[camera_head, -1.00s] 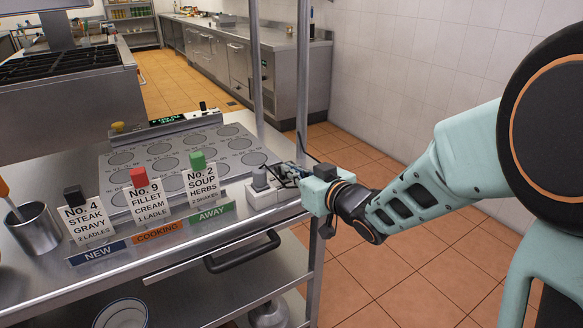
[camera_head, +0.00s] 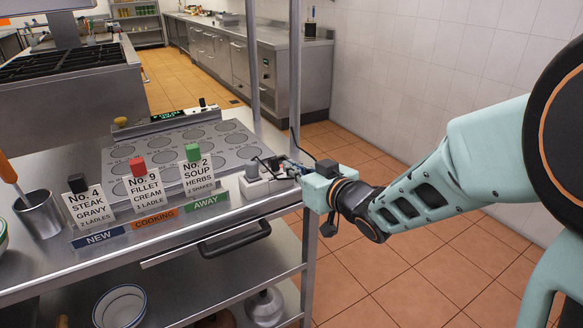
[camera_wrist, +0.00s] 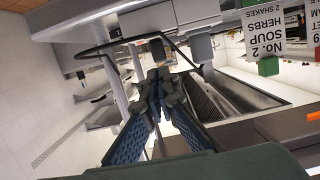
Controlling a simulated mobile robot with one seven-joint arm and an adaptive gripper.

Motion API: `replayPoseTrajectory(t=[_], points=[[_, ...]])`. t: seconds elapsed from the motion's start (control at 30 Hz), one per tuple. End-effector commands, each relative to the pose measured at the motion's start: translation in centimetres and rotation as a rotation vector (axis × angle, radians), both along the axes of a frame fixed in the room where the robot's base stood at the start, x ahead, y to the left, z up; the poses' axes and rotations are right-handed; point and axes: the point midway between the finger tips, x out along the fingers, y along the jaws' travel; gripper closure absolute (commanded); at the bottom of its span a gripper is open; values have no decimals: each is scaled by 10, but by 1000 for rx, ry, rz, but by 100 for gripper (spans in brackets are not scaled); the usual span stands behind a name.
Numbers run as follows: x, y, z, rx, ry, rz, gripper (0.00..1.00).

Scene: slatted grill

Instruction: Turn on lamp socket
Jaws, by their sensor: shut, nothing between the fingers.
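A white socket strip (camera_head: 264,189) lies at the right front corner of the steel counter, with a grey plug (camera_head: 252,172) standing in it and a dark cord beside it. My gripper (camera_head: 288,168) is shut and empty, at the right end of the strip. In the head view its fingers are small and overlap the strip and cords, so I cannot tell whether they touch. In the wrist view the closed blue-padded fingers (camera_wrist: 161,76) meet near a black cord, just below pale grey box shapes. I cannot make out a switch or which socket is the lamp's.
Ticket cards stand in a NEW, COOKING, AWAY rail (camera_head: 155,222) to the left. A steel cup (camera_head: 40,215) holds an orange-handled tool. A shelf post (camera_head: 296,80) rises behind my gripper. The tiled floor at right is clear.

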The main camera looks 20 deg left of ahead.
Motion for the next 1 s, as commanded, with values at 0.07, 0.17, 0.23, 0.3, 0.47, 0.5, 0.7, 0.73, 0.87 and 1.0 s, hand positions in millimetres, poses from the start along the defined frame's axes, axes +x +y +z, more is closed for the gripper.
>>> replayPoseTrajectory(t=[0.07, 0.17, 0.23, 0.3, 0.47, 0.5, 0.7, 0.73, 0.87, 1.0], points=[[-11, -16, 10, 1, -2, -6, 100], [-25, -31, 16, 0, -3, -5, 100], [-32, -41, 20, 0, -2, -6, 100], [-40, -48, 22, 0, -2, -3, 100], [-50, -60, 27, 0, -1, -4, 100], [-51, -62, 27, 0, -1, -4, 100], [-54, -64, 27, 0, 0, -2, 100], [-54, -64, 27, 0, -1, -2, 100], [-54, -64, 27, 0, -1, -2, 100], [-43, -71, 35, 1, -16, -27, 100]])
